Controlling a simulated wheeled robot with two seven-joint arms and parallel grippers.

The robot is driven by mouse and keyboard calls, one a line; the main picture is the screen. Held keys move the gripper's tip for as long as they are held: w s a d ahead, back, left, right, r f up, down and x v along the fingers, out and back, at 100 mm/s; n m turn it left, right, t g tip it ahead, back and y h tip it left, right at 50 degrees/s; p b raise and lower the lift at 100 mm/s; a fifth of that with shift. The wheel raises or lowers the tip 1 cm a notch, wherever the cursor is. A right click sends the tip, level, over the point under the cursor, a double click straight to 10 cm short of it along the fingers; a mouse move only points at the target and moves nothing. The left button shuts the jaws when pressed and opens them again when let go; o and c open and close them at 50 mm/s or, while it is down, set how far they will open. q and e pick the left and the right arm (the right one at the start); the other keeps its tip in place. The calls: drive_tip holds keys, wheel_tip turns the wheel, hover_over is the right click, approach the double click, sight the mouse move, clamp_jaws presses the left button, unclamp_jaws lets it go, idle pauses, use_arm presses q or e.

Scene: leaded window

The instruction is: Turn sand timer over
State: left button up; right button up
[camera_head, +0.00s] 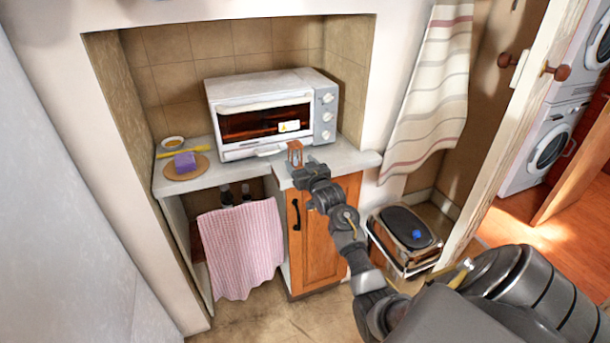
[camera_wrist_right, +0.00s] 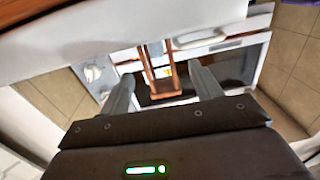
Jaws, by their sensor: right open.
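The sand timer (camera_head: 295,152), a small reddish-brown wooden frame, stands upright on the counter in front of the toaster oven's right part. My right gripper (camera_head: 302,171) is just in front of it in the head view. In the right wrist view the timer (camera_wrist_right: 160,70) shows beyond and between the two open fingers of my right gripper (camera_wrist_right: 164,90). I cannot tell whether the fingers reach around it; no contact is clear. The sand inside is too small to make out. My left gripper is not in view.
A white toaster oven (camera_head: 266,112) stands close behind the timer. A round board (camera_head: 202,171) with a purple block (camera_head: 185,161) is at the counter's left. A pink towel (camera_head: 240,250) hangs below the counter (camera_head: 350,158). A metal bin (camera_head: 405,232) stands on the floor to the right.

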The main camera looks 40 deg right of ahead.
sight(296, 154)
drive_tip(key=shift+b+x, duration=1.3)
drive_tip(key=shift+x, duration=1.55)
drive_tip(key=c, duration=1.1)
drive_tip(key=s+p, duration=0.1)
drive_tip(key=p, duration=0.2)
drive_tip(key=s+r+p, duration=0.1)
drive_tip(key=p, duration=0.2)
drive_tip(key=s+a+r+p, duration=0.1)
drive_tip(key=p, duration=0.2)
drive_tip(key=shift+s+a, duration=0.1)
drive_tip(key=shift+r+p+v, duration=0.2)
drive_tip(key=shift+p+v, duration=0.9)
drive_tip(key=shift+p, duration=0.7)
drive_tip(key=shift+r+p+v, duration=0.15)
drive_tip(key=shift+p+v, duration=0.95)
drive_tip(key=shift+p, duration=0.7)
drive_tip(key=shift+r+p+v, duration=0.2)
drive_tip(key=shift+p+v, duration=0.9)
drive_tip(key=shift+p, duration=0.7)
